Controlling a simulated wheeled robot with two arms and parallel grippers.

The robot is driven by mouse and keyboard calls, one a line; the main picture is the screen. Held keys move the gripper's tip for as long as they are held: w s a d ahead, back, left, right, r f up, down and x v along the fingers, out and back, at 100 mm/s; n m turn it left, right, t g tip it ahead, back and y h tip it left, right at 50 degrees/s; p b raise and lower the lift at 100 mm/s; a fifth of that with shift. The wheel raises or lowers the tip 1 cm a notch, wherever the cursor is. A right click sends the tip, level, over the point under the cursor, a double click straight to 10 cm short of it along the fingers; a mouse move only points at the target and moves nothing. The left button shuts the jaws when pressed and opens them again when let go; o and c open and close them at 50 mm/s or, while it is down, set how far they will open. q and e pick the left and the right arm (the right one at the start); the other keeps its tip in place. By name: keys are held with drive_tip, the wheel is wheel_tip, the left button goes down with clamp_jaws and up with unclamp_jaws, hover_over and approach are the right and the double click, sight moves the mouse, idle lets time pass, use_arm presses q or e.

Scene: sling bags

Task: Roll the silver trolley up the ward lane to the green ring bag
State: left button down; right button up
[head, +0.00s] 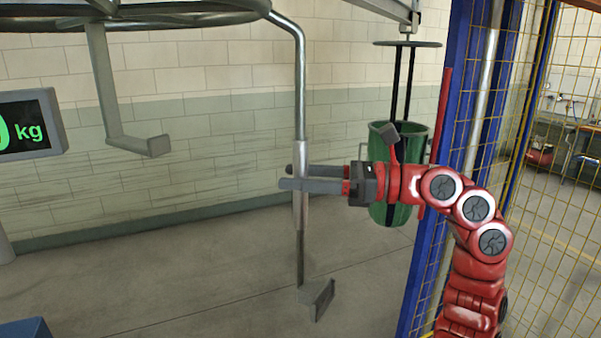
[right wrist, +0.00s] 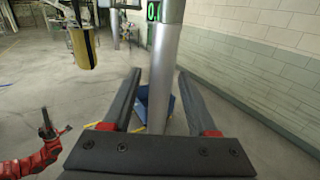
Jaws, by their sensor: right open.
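A silver upright pole with a thicker pale sleeve (head: 302,205) hangs from a dark overhead ring frame and ends in a grey hook plate (head: 317,297); I take it as part of the silver trolley. My right gripper (head: 287,177) is open, with its two fingers level on either side of the sleeve. In the right wrist view the pole (right wrist: 162,75) stands between the fingers; contact cannot be told. The green bag (head: 391,215) hangs from a round ring plate (head: 407,44) behind my right forearm, which partly covers it. A red arm end (right wrist: 45,128), apparently my left gripper, shows small; its fingers are unclear.
A blue post (head: 425,270) and yellow mesh fence (head: 560,190) stand at the right. A display (head: 30,125) reading kg and a second hook arm (head: 150,146) are at the left. A yellow-and-black bag (right wrist: 84,47) hangs in the right wrist view. Floor beneath the pole is clear.

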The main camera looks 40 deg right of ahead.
clamp_jaws()
idle(1.4)
